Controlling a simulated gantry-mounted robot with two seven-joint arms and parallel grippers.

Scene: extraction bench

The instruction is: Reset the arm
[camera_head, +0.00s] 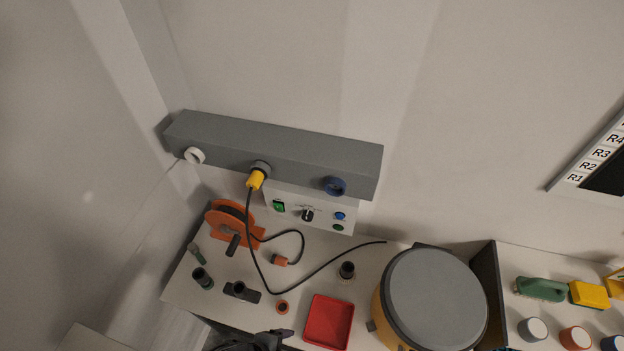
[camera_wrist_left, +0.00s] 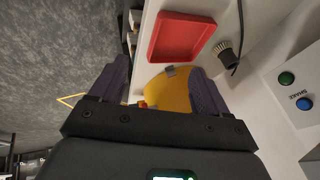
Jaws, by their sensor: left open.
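My left gripper (camera_wrist_left: 158,82) shows in the left wrist view with its two purple fingers spread apart. Nothing is held between them. The yellow side of the round drum (camera_wrist_left: 172,92) shows beyond the gap, apart from the fingers as far as I can tell. In the head view, a dark part of my left arm shows at the bottom edge, in front of the bench and left of the red tray (camera_head: 329,322). My right gripper is in neither view.
The drum with a grey lid (camera_head: 437,299) stands right of the tray. A grey rail (camera_head: 272,149) holds a yellow plug (camera_head: 256,179) with a black cable across the bench. An orange reel (camera_head: 229,222), control box (camera_head: 306,213) and small black fittings crowd the left. Cups stand far right.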

